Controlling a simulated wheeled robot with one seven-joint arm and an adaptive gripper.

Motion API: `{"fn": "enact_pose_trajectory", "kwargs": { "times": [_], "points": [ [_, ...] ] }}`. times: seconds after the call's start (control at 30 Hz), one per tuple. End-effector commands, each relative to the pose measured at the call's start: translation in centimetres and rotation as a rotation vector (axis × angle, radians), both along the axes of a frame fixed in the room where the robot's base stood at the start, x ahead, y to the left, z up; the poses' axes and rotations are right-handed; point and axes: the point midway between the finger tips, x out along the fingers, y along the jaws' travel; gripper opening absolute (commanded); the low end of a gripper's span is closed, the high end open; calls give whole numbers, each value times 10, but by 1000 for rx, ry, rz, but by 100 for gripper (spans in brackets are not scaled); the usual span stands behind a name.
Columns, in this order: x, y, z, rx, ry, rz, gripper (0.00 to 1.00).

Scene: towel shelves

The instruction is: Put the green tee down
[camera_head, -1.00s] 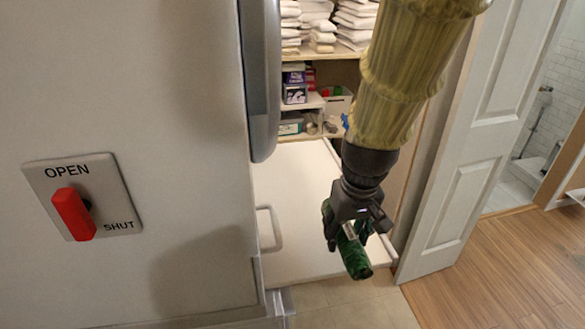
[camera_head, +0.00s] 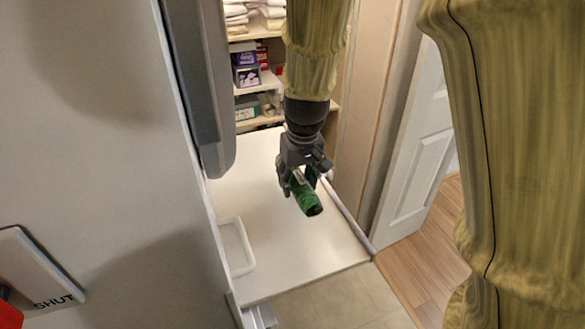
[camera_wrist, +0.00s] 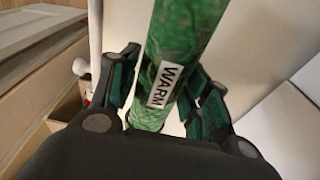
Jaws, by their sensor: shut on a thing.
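The green tee (camera_head: 308,198) is a rolled, marbled green bundle held in my gripper (camera_head: 297,182). In the wrist view the green tee (camera_wrist: 190,35) runs between both fingers and carries a white label reading "WARM". My gripper (camera_wrist: 165,95) is shut on it. In the head view the tee's free end points down and to the right, in front of a white flat surface (camera_head: 290,250). I cannot tell how far above that surface it is.
A shelf unit (camera_head: 262,88) with folded white towels (camera_head: 243,15) and boxes stands behind. A white panel with an OPEN/SHUT switch plate (camera_head: 30,270) fills the left. A white door (camera_head: 415,160) stands at the right.

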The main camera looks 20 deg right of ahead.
Motion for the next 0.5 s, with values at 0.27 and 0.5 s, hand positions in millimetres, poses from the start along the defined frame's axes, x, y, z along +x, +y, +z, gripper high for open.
{"fn": "enact_pose_trajectory", "kwargs": {
  "times": [0.27, 0.5],
  "points": [
    [44, -10, -2, 0, 2, -1, 19],
    [66, -15, -6, -1, 0, 0, 19]
  ]
}}
